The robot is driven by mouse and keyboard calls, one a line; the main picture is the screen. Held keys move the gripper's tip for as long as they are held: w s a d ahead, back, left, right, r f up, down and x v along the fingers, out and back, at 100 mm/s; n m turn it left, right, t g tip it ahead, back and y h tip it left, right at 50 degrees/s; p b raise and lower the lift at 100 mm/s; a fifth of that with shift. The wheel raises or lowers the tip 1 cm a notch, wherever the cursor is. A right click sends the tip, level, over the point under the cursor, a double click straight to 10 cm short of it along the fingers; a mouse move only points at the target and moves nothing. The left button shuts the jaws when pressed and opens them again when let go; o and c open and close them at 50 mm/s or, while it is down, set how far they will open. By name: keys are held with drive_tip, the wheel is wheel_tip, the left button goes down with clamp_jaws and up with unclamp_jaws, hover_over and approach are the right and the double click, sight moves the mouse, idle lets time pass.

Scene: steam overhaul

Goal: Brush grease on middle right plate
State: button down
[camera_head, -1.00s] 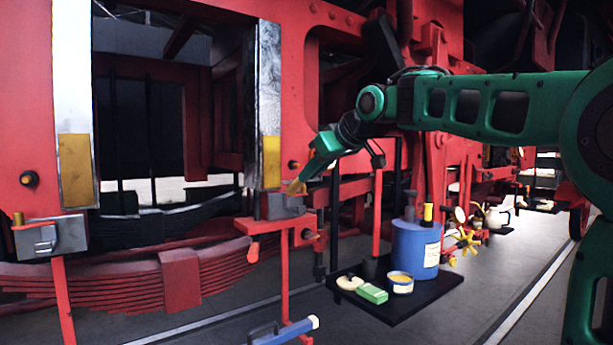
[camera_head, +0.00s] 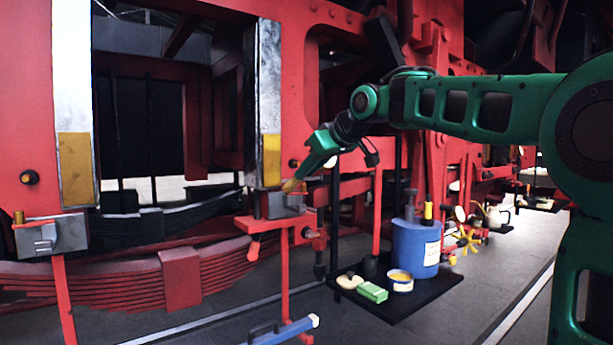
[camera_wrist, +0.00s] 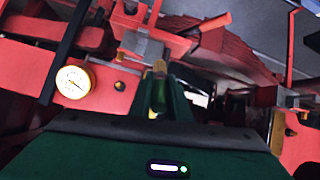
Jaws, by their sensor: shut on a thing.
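Two upright metal plates stand on the red frame in the head view, a left one (camera_head: 72,80) and a right one (camera_head: 270,80). Each has a yellow patch on its lower part: the left patch (camera_head: 75,168) and the right patch (camera_head: 271,160). My gripper (camera_head: 310,170) is shut on a brush (camera_head: 291,185), pointing down and left. The bristle end is just right of the right plate's lower end, above a grey block; I cannot tell whether it touches anything. In the wrist view the brush (camera_wrist: 159,68) sticks out beyond the green fingers (camera_wrist: 160,95).
A black tray (camera_head: 415,305) at right holds a blue drum (camera_head: 416,248), an open tin of yellow grease (camera_head: 400,281) and a green box (camera_head: 373,292). Red stands with grey blocks (camera_head: 283,205) rise below the plates. A round gauge (camera_wrist: 74,82) shows in the wrist view.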

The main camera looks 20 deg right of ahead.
drive_tip(key=shift+w+a, duration=0.3)
drive_tip(key=shift+w, duration=0.65)
drive_tip(key=shift+w+a, duration=0.35)
drive_tip(key=shift+w, duration=0.65)
drive_tip(key=shift+w+a, duration=0.3)
drive_tip(key=shift+w, duration=0.65)
drive_tip(key=shift+w+a, duration=0.2)
drive_tip(key=shift+w, duration=0.3)
drive_tip(key=shift+s+r, duration=0.1)
drive_tip(key=shift+r, duration=1.85)
wheel_tip(320, 180, up, 8)
drive_tip(key=shift+f, duration=0.2)
